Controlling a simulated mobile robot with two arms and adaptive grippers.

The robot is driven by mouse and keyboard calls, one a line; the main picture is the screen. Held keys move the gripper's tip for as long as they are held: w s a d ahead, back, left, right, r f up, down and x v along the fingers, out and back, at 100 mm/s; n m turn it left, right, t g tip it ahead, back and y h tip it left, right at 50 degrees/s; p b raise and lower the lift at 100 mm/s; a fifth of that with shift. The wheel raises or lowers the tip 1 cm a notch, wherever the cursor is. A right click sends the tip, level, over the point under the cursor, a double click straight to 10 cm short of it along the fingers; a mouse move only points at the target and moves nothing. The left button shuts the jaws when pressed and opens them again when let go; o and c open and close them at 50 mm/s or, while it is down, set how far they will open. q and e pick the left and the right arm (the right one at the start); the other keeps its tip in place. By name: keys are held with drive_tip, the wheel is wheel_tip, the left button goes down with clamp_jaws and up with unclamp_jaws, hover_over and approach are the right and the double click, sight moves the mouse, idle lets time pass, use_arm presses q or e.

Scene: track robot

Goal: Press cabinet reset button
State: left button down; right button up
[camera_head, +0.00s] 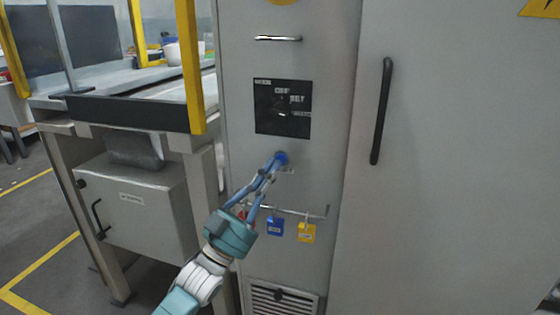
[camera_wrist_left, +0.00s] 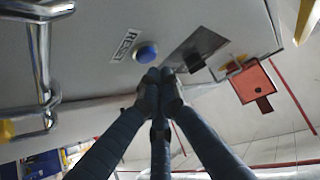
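The blue reset button (camera_head: 281,157) sits on the grey cabinet front (camera_head: 335,120), below a black switch panel (camera_head: 282,108). In the left wrist view the round button (camera_wrist_left: 147,53) shows beside a white RESET label (camera_wrist_left: 125,45). My left gripper (camera_head: 275,166) reaches up from below, its fingertips at the lower left of the button in the head view. In the wrist view the fingertips (camera_wrist_left: 160,75) are together with nothing between them, just below the button. I cannot tell whether they touch it. My right gripper is not in view.
A metal rail with a blue padlock (camera_head: 275,226) and a yellow padlock (camera_head: 307,232) is below the button. A chrome handle (camera_head: 278,38) is above, and a long black door handle (camera_head: 381,110) is at right. A workbench with yellow posts (camera_head: 190,70) stands at left.

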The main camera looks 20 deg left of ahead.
use_arm(q)
drive_tip(key=shift+w, duration=0.1)
drive_tip(key=shift+w, duration=0.3)
drive_tip(key=shift+w, duration=0.45)
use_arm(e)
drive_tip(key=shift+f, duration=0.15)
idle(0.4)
use_arm(q)
drive_tip(key=shift+s, duration=0.15)
drive_tip(key=shift+s+p, duration=0.35)
drive_tip(key=shift+s, duration=0.35)
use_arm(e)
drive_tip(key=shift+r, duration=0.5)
use_arm(q)
drive_tip(key=shift+s+p, duration=1.1)
drive_tip(key=shift+s, duration=1.4)
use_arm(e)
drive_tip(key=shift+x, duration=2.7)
